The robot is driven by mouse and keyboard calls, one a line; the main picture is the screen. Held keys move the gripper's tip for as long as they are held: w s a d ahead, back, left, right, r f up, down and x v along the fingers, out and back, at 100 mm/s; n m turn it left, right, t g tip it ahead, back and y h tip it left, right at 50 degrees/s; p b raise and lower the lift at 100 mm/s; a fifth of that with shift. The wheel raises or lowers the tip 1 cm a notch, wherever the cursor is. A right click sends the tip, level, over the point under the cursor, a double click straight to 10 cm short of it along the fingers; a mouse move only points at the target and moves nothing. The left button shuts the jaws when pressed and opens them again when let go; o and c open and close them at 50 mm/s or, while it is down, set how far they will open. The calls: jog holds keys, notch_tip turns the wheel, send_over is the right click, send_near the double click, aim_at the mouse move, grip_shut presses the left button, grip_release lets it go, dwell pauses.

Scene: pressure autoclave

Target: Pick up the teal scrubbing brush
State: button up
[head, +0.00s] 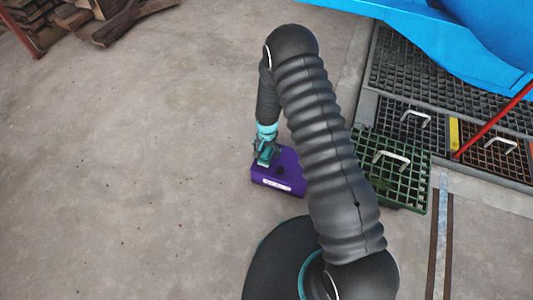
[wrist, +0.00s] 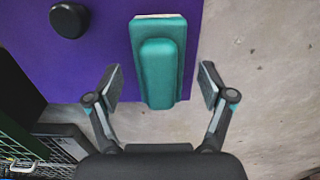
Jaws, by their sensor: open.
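The teal scrubbing brush (wrist: 160,75) lies on a purple box (wrist: 110,30) in the wrist view. It has a raised teal handle and a pale strip at its far end, and its near end reaches a little past the box edge. My gripper (wrist: 161,84) is open, with one finger on each side of the brush's near part and a gap on both sides. I cannot tell how far above it the fingers are. In the head view my gripper (head: 267,158) is over the purple box (head: 290,181), and the brush is hard to tell apart from it.
A black knob (wrist: 69,20) stands on the box, left of the brush. A green grid crate (head: 408,185) with a pale handle is right of the box. Dark floor grates (head: 405,65) and a blue structure (head: 440,30) are farther right. Open concrete floor lies left.

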aim_at(267, 149)
jog(key=c, duration=1.3)
notch_tip(267, 149, up, 4)
jog(key=shift+w+d+r, duration=0.1)
jog(key=shift+w+r, duration=0.05)
jog(key=shift+r, duration=0.1)
jog(key=w+d+r, duration=0.2)
jog(key=d, duration=0.1)
jog(key=w+d+r, duration=0.2)
jog(key=d, duration=0.1)
jog(key=w+d+r, duration=0.1)
jog(key=d+r, duration=0.1)
jog(key=d, duration=0.2)
jog(key=shift+w+r, duration=0.25)
jog(key=shift+w, duration=0.15)
jog(key=shift+a, duration=0.1)
